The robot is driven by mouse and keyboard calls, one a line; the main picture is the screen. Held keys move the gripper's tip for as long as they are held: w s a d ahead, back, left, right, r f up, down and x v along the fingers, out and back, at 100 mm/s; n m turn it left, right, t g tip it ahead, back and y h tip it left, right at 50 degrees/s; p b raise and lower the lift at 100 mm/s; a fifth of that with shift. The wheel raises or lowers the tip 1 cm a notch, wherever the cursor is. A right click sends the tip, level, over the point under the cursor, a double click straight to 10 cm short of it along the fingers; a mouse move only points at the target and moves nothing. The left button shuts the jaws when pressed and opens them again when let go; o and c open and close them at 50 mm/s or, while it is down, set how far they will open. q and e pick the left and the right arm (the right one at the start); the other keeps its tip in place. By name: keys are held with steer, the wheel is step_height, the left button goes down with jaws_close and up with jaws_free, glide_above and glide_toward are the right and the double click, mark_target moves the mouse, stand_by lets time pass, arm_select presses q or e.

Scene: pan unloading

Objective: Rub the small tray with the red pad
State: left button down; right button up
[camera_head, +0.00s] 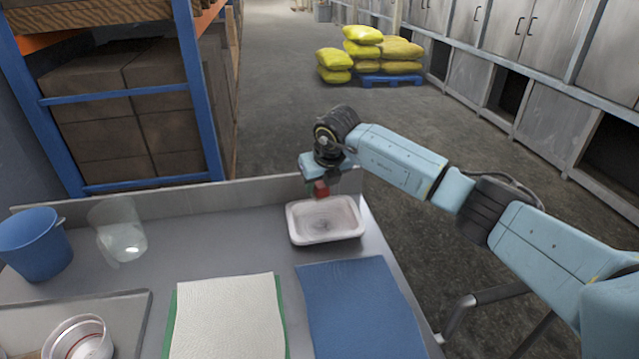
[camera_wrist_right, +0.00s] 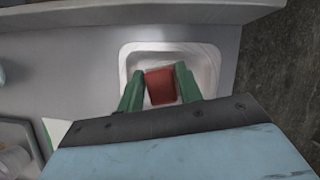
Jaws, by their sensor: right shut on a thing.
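The small tray (camera_head: 326,237) is white with a raised rim and sits at the far right of the grey table. Its inside floor looks smudged grey. My right gripper (camera_head: 319,188) is above the tray's far part, pointing down. It is shut on the red pad (camera_head: 321,190). In the right wrist view the red pad (camera_wrist_right: 160,86) sits between the green fingers of the gripper (camera_wrist_right: 160,88), over the inside of the tray (camera_wrist_right: 211,64). I cannot tell whether the pad touches the tray. My left gripper is not in view.
A blue cloth (camera_head: 360,310) and a white cloth on green (camera_head: 228,318) lie nearer. A low ledge (camera_head: 240,193) runs along the table's back.

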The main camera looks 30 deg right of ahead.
steer(key=shift+f+b, duration=2)
steer(key=shift+f, duration=1)
steer(key=shift+f+b, duration=0.65)
steer(key=shift+f, duration=0.3)
